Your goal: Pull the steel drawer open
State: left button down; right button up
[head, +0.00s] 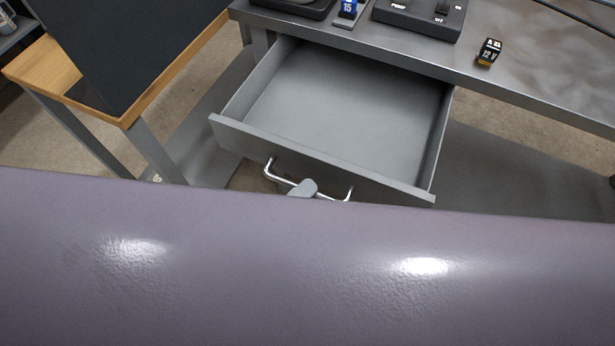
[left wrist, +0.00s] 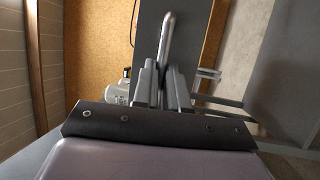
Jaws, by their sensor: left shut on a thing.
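The steel drawer (head: 345,105) stands pulled far out of the metal bench, and its inside is empty. Its bright bar handle (head: 278,177) is on the front panel. My left gripper (head: 303,187) is at the middle of the handle, with only its grey tip showing. In the left wrist view the two fingers of my left gripper (left wrist: 165,88) are closed on the handle bar (left wrist: 167,40), which stands up between them. A large purple-grey part of my own arm hides the lower half of the head view. My right gripper is not in view.
The steel bench top (head: 560,75) holds a black switch box (head: 420,18), a small black 12 V block (head: 489,52) and a blue block marked 15 (head: 348,8). A wood-edged table (head: 45,65) with a dark panel (head: 125,50) stands close on the left.

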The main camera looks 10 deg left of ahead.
pick_arm(q)
jog(key=shift+s+a, duration=0.15)
jog(key=shift+s, duration=0.1)
jog(key=c, duration=1.2)
grip_release()
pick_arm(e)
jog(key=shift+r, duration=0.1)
pick_arm(q)
jog(key=v, duration=0.7)
jog(key=shift+s+b, duration=0.1)
jog(key=shift+b, duration=0.3)
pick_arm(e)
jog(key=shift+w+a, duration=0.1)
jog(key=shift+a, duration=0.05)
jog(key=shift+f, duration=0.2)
